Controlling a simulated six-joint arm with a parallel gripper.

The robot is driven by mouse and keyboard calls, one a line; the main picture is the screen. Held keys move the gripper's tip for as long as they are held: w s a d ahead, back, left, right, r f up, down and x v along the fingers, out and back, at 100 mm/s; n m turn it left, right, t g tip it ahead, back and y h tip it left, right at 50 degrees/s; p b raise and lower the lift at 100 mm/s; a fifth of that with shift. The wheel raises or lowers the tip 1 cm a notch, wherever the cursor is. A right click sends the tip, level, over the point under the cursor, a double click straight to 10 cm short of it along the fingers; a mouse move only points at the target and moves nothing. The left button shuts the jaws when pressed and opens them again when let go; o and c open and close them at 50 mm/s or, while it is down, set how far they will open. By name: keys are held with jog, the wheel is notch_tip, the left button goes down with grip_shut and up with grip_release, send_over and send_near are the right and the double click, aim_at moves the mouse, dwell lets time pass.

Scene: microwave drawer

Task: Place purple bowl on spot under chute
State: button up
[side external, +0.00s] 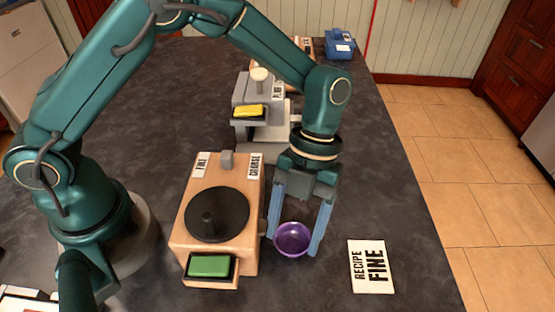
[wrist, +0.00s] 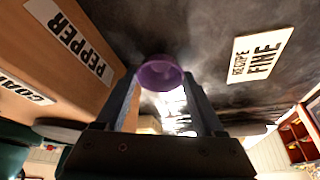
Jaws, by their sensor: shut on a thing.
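The purple bowl (side external: 292,239) is between the two fingers of my gripper (side external: 294,243), just right of the wooden box (side external: 182,240). My gripper is shut on the bowl, with one finger on each side. The bowl looks upright; I cannot tell whether it touches the table. In the wrist view the bowl (wrist: 160,74) sits at the fingertips of my gripper (wrist: 160,82). No chute or marked spot can be made out clearly; the box side facing the bowl is partly hidden in the side view.
The box has a black disc (side external: 216,214), FINE and COARSE labels, a grey lever (side external: 227,159) and a green block (side external: 209,266) in front. A RECIPE FINE card (side external: 370,267) lies right. A grey machine (side external: 262,134) with a yellow block (side external: 248,111) stands behind. Dark table between is clear.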

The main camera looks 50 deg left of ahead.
jog(key=o, duration=1.1)
jog(key=w+a+r+n+t, duration=0.1)
jog(key=w+a+r+n, duration=0.15)
jog(key=r, duration=0.45)
jog(key=w+a+r+n+t, duration=0.1)
jog(key=a+r+n, duration=0.15)
jog(key=r, duration=0.45)
jog(key=shift+s+a+r+n+t+y, duration=0.1)
jog(key=shift+s+a+n+t+y, duration=0.2)
jog(key=shift+s+a+n+t, duration=2.7)
jog(key=shift+s+a+f+n+g+y, duration=0.15)
jog(key=shift+a+n+g+y, duration=0.4)
jog(key=shift+n, duration=5.3)
jog(key=shift+s+a+r+n+t+y, duration=0.15)
jog(key=shift+s+a+n+t, duration=1.7)
jog(key=shift+n, duration=2.6)
